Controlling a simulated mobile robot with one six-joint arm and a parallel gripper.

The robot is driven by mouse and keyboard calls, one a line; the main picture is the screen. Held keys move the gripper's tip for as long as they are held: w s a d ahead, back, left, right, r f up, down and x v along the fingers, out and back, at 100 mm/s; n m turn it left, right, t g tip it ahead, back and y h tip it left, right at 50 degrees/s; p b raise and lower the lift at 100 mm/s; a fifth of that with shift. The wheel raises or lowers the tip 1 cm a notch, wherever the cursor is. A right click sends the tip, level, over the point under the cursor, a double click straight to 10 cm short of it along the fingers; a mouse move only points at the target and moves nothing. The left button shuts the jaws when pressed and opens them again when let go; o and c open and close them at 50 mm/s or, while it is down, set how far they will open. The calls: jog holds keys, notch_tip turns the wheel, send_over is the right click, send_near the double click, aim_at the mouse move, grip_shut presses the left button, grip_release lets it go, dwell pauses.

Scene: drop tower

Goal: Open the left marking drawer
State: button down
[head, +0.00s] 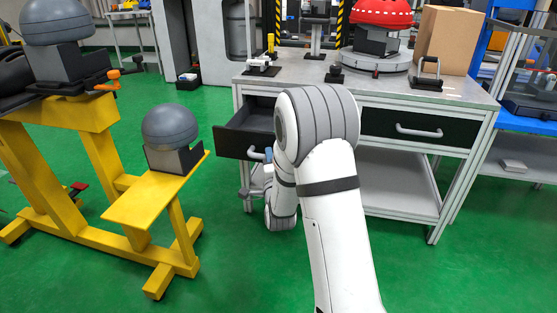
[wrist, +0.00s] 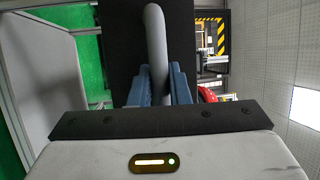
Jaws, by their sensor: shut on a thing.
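The left marking drawer (head: 236,140) is a dark drawer under the left side of the grey bench. It stands pulled out from the bench, with its open inside showing in the head view. My gripper (wrist: 158,85) is shut on the drawer's grey bar handle (wrist: 156,40), with a blue finger on each side of it in the wrist view. The dark drawer front (wrist: 118,50) fills the middle of that view behind the handle. In the head view my arm hides part of the drawer, and the handle shows only partly (head: 257,155).
The right drawer (head: 416,128) is shut. The bench top (head: 300,75) carries a red dome on a round base (head: 382,14), a cardboard box (head: 448,40) and small tools. A yellow stand (head: 150,200) with a grey dome (head: 170,126) is close on the left. Green floor lies between.

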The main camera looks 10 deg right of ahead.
jog(key=shift+s+a, duration=0.3)
jog(key=shift+d, duration=0.15)
jog(key=c, duration=1.4)
grip_release()
jog(key=shift+d, duration=0.15)
jog(key=shift+o, duration=0.2)
jog(key=p+v, duration=0.1)
jog(key=v, duration=0.6)
jog(key=shift+s, duration=0.4)
